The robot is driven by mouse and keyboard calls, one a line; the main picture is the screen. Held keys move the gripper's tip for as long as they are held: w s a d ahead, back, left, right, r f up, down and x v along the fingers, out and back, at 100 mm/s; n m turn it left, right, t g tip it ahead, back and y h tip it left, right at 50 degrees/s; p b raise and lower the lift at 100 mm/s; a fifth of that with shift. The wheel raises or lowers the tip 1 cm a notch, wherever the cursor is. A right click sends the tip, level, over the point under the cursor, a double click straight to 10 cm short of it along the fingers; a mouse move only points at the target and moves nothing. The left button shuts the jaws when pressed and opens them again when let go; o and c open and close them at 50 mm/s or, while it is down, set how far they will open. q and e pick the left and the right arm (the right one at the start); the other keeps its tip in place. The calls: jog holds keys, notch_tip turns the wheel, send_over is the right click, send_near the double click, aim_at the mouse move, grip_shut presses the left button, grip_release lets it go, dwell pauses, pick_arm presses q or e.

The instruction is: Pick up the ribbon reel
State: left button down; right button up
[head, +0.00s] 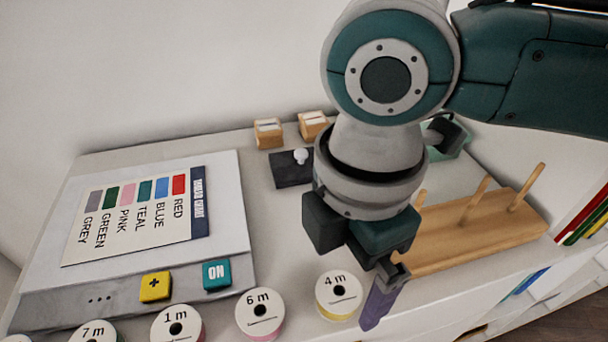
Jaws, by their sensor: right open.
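Several white ribbon reels stand in a row along the front edge of the cabinet top, with printed lengths on their faces. The "4 m" reel (339,294) has a yellow ribbon edge, the "6 m" reel (260,314) a pink one. The "1 m" reel (178,326) and "7 m" reel (95,334) are partly cut off by the frame's lower edge. My right gripper (381,298) is open and points down just right of the "4 m" reel. One finger hides the other, and I see nothing held. My left gripper is out of view.
A grey device with a colour list (138,213), a yellow "+" button (155,286) and a teal "ON" button (217,275) fills the left. A wooden peg rack (475,234) stands right of my gripper. Small wooden blocks (268,134) and a dark plate with a white knob (290,170) sit behind.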

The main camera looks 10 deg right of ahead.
aim_at(341, 287)
jog(key=f, duration=0.5)
jog(key=shift+w+d, duration=0.15)
jog(key=shift+w, duration=0.1)
jog(key=c, duration=1.4)
jog(key=shift+r, duration=0.1)
